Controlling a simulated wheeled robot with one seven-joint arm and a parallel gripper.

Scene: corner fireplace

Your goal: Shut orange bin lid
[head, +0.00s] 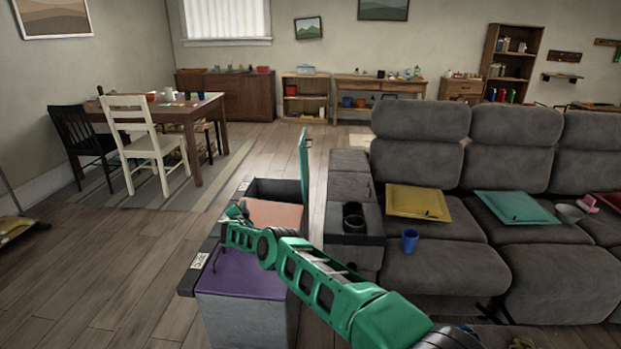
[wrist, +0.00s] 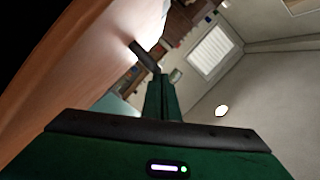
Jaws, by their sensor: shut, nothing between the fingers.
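The orange lid (head: 272,215) lies over the middle bin of a grey bin row in the head view. It looks flat or nearly flat; my arm hides its near edge, so I cannot tell if it is fully down. My gripper (head: 236,210) is shut and empty at the lid's left side, at about lid height. In the wrist view an orange surface (wrist: 75,75) fills the left side, close to the shut fingers (wrist: 160,95). A dark piece (wrist: 144,55) shows against that surface. I cannot tell whether the fingers touch the lid.
The purple lid (head: 240,275) is down on the nearest bin. The teal lid (head: 304,155) stands upright at the far bin, whose inside is dark. A grey sofa (head: 430,270) with a blue cup (head: 409,240) is close on the right.

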